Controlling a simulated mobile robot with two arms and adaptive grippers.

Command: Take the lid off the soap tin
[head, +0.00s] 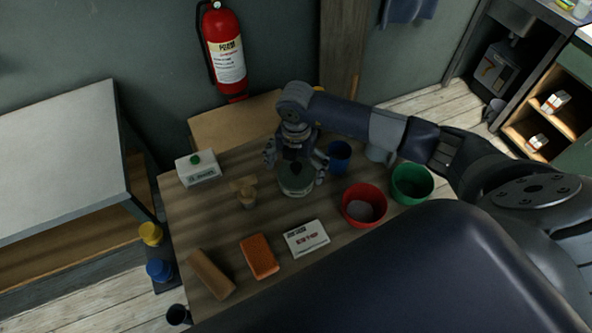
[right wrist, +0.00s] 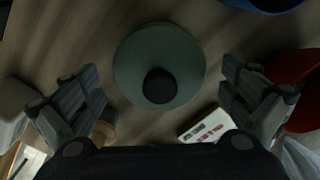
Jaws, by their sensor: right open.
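The soap tin (head: 297,188) is a round pale tin standing on the wooden table, below my right gripper in the head view. Its lid (right wrist: 128,72) is a grey-green disc with a dark round knob (right wrist: 160,86) in the right wrist view; the lid sits on the tin. My right gripper (head: 297,165) is open above the tin, with one finger on each side of the lid and apart from it in the wrist view (right wrist: 160,95). The gripper hides part of the tin in the head view. My left gripper is not in view.
Near the tin stand a blue cup (head: 340,157), a red bowl (head: 364,205), a green bowl (head: 412,184) and a small wooden-topped item (head: 248,198).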

